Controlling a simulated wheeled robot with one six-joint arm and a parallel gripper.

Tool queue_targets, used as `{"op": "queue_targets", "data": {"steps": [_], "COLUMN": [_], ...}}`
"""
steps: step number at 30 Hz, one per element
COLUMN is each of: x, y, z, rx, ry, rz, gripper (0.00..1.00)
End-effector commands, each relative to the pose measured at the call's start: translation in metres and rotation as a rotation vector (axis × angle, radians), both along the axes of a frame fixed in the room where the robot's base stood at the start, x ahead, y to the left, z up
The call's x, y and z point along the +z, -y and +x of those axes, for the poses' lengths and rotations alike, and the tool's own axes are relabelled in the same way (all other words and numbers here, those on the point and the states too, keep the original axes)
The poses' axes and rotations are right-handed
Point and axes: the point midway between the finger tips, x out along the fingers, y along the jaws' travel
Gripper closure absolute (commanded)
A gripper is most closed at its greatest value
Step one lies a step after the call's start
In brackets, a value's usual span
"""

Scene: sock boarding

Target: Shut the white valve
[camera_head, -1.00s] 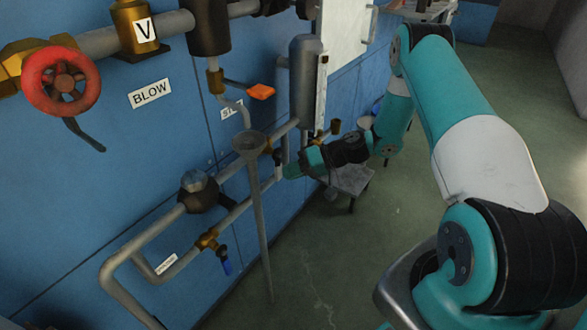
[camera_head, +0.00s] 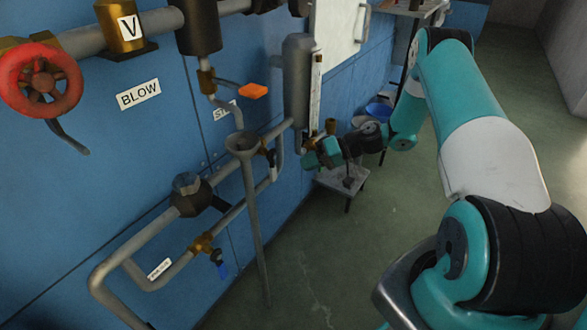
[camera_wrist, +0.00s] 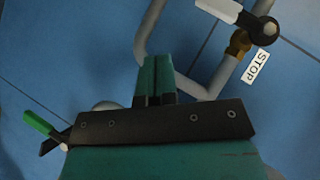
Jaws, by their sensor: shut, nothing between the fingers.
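In the wrist view a white lever handle (camera_wrist: 220,9) reaches from the top edge to a dark round hub beside a brass valve body (camera_wrist: 238,43). A label reading STOP (camera_wrist: 257,67) is just below it. My gripper (camera_wrist: 154,60) is shut and empty in the wrist view, left of and below the white lever and apart from it in the picture. In the head view my gripper (camera_head: 310,158) is close to the pipework below the grey cylinder. I cannot make out the white lever in the head view.
A green handle (camera_wrist: 38,123) shows at the wrist view's left. A small table (camera_head: 342,181) stands below my gripper. Floor is clear at right.

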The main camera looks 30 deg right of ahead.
Motion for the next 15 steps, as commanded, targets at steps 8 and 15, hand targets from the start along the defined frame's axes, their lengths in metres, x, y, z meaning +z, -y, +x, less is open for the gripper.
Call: {"op": "queue_targets", "data": {"steps": [8,15], "x": [0.001,0.001], "y": [0.046,0.059], "z": [-0.017,-0.021], "rx": [0.004,0.006], "ry": [0.0,0.002], "rz": [0.0,0.0], "gripper": [1.0,1.0]}}
